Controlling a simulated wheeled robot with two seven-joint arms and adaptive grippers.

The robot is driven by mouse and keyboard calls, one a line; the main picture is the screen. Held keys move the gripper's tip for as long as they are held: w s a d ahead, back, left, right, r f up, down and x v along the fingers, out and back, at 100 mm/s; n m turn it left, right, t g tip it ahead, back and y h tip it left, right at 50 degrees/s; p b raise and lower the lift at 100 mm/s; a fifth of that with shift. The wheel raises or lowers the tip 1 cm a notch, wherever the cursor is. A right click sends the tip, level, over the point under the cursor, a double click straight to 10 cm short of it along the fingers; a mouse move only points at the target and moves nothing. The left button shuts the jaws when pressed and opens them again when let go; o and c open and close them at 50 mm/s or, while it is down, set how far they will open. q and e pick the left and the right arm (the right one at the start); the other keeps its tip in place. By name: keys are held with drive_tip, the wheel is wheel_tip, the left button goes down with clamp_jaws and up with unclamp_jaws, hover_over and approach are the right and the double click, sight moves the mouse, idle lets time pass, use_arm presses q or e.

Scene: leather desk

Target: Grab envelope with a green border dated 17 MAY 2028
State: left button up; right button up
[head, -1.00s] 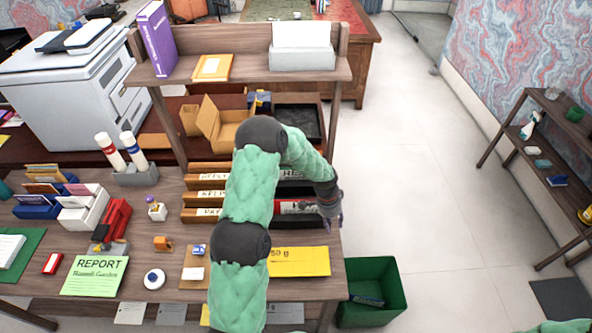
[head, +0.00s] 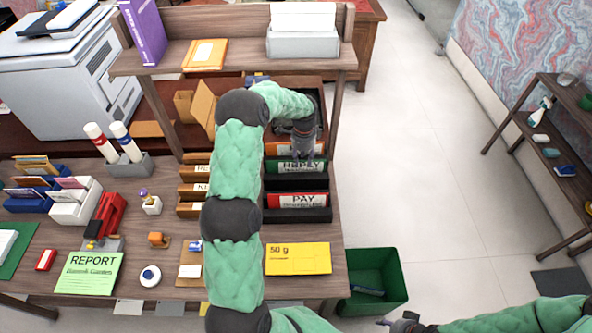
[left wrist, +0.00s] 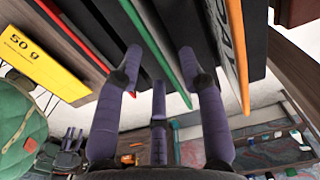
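A green-bordered envelope (head: 285,168) stands in a slot of the black sorter marked REPLY. In the left wrist view its thin green edge (left wrist: 165,50) lies between my spread fingers. No date can be read. My left gripper (head: 301,155) is over the sorter's back slots, fingers pointing down. The left wrist view shows its purple fingers (left wrist: 165,90) apart, not closed on anything; whether they touch the envelope I cannot tell. A red-bordered PAY envelope (head: 303,201) stands in the front slot and an orange-edged one (head: 280,149) behind the green. My right gripper (head: 402,323) shows only partly at the bottom edge.
A yellow 50 g envelope (head: 298,260) lies in front of the sorter. Brown sorter slots (head: 192,210) stand to the left, partly behind my arm. A green bin (head: 400,291) stands on the floor at right.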

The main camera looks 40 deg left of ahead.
use_arm(q)
drive_tip(key=shift+w+f, duration=0.1)
drive_tip(key=shift+f, duration=0.8)
clamp_jaws()
drive_tip(key=shift+r, duration=0.2)
